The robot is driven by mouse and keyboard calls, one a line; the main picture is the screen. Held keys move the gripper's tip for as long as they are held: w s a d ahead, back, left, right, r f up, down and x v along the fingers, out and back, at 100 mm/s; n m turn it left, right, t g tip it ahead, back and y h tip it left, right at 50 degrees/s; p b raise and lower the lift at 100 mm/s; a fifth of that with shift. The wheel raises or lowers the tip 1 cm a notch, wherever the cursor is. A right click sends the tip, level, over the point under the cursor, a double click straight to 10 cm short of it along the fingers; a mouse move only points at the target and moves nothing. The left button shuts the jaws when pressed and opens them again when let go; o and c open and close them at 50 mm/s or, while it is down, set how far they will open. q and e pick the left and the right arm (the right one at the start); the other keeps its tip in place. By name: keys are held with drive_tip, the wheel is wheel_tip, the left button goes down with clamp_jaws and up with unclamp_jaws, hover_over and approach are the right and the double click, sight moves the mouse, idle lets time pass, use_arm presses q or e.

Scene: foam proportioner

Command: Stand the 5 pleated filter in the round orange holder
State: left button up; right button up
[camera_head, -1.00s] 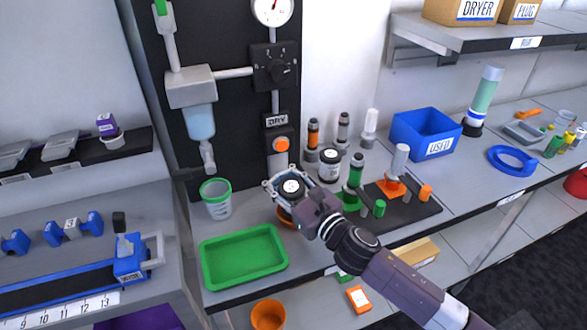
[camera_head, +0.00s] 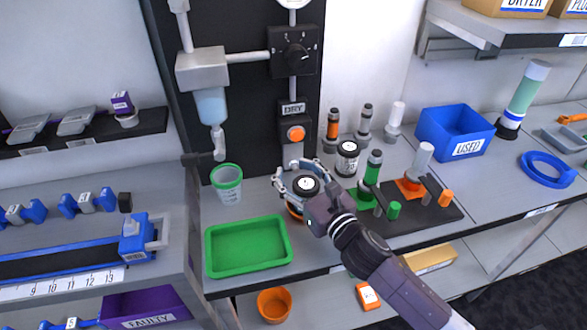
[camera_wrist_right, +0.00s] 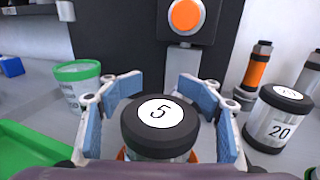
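The 5 pleated filter (camera_wrist_right: 160,122) has a black cap with a white "5" label and stands upright between my right gripper's fingers. In the head view its cap (camera_head: 306,185) shows inside the gripper. The round orange holder (camera_head: 295,211) is mostly hidden; its orange rim shows around the filter's base, and the filter appears to be standing in it. My right gripper (camera_head: 302,178) is open around the filter, with gaps between the pads and the cap in the wrist view (camera_wrist_right: 163,105). My left gripper is not in view.
A green tray (camera_head: 248,270) and a green-rimmed cup (camera_head: 227,185) stand left of the gripper. A filter labelled 20 (camera_head: 346,160) stands close on its right. Beyond are a black stand (camera_head: 440,215) and a blue USED bin (camera_head: 483,130). The dark panel (camera_head: 250,120) rises behind.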

sight(314, 194)
drive_tip(key=b+v, duration=0.1)
drive_tip(key=v, duration=0.9)
drive_tip(key=shift+s+d, duration=0.25)
drive_tip(key=shift+s, duration=0.05)
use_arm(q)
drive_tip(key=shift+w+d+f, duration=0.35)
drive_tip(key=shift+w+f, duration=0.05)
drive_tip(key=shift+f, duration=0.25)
use_arm(e)
drive_tip(key=shift+s+d+r, duration=0.1)
drive_tip(key=shift+s+d, duration=0.25)
drive_tip(key=shift+s, duration=0.2)
